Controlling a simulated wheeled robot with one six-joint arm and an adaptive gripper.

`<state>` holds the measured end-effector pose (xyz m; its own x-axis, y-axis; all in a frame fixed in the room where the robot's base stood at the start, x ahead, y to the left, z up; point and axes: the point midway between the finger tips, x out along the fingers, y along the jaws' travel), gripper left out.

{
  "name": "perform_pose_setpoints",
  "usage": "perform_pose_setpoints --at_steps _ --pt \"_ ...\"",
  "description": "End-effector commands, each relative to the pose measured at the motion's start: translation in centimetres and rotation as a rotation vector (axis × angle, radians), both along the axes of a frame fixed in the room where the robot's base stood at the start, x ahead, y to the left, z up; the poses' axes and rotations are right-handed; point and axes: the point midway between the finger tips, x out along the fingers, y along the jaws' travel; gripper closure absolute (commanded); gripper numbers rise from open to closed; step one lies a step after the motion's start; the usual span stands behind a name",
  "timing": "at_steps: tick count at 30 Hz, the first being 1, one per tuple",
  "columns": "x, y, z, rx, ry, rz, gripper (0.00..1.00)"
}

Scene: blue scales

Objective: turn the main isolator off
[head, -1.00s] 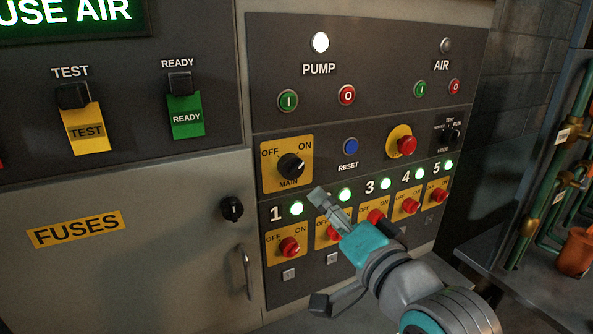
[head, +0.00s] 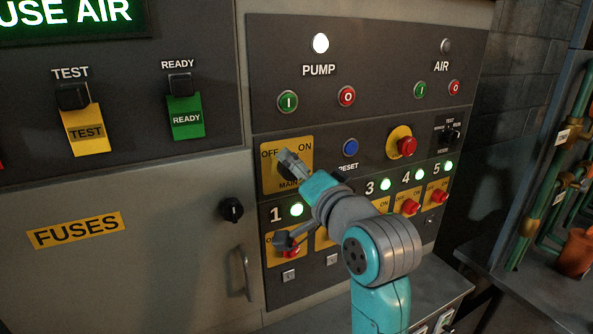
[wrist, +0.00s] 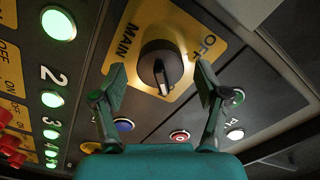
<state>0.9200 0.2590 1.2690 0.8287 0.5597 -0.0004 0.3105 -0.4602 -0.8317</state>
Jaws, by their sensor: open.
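The main isolator is a round black knob (wrist: 160,68) with a white pointer line, on a yellow plate (head: 270,182) marked OFF, ON and MAIN. In the wrist view the pointer faces down the picture, away from the OFF lettering, toward the ON side. My gripper (head: 288,161) is in front of the plate and hides most of the knob in the head view. In the wrist view my gripper (wrist: 161,78) is open, with one finger on each side of the knob and a gap on both sides. Whether the fingertips reach the knob's depth is unclear.
A blue RESET button (head: 350,147) and a red emergency button (head: 406,147) are to the right. Red breaker knobs (head: 410,206) with lit green lamps are below. Green (head: 288,101) and red (head: 347,96) pump buttons are above. A black fuse-door knob (head: 231,209) is at left.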

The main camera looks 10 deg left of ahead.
Motion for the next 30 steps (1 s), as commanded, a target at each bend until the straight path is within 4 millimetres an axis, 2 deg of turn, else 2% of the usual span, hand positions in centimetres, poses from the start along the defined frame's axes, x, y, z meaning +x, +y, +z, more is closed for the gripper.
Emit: perform_pose_setpoints --at_steps 11,14,18,19,30 --pt "0.53 0.36 0.01 0.0 0.0 0.0 0.26" --pt "0.52 0.36 0.01 0.0 0.0 0.0 0.46" --pt "0.52 0.35 0.0 0.0 0.0 0.0 0.81" --pt "0.52 0.35 0.0 0.0 0.0 0.0 0.86" --pt "0.51 0.35 -0.01 -0.045 -0.03 0.0 0.86"
